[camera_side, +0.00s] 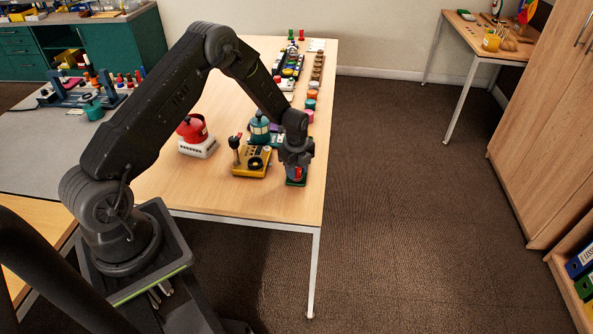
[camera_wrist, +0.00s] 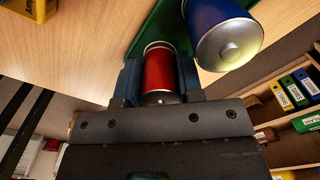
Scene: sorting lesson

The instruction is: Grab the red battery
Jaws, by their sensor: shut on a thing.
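The red battery (camera_wrist: 160,70) is a red cylinder with metal ends, between the two fingers of my gripper (camera_wrist: 160,82) in the wrist view. The fingers are shut on its sides. In the side view my gripper (camera_side: 297,168) is low at the right front of the table, and a bit of the red battery (camera_side: 298,174) shows between the fingers. A blue battery (camera_wrist: 224,32) is close beside the red one, to its right in the wrist view. A green tray (camera_wrist: 160,28) lies under or behind them. I cannot tell whether the red battery touches it.
A yellow control box with a joystick (camera_side: 251,162) stands left of my gripper. A red kettle on a white base (camera_side: 197,138) is farther left. Several small items line the far right table edge. The wooden table (camera_side: 215,192) is clear in front.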

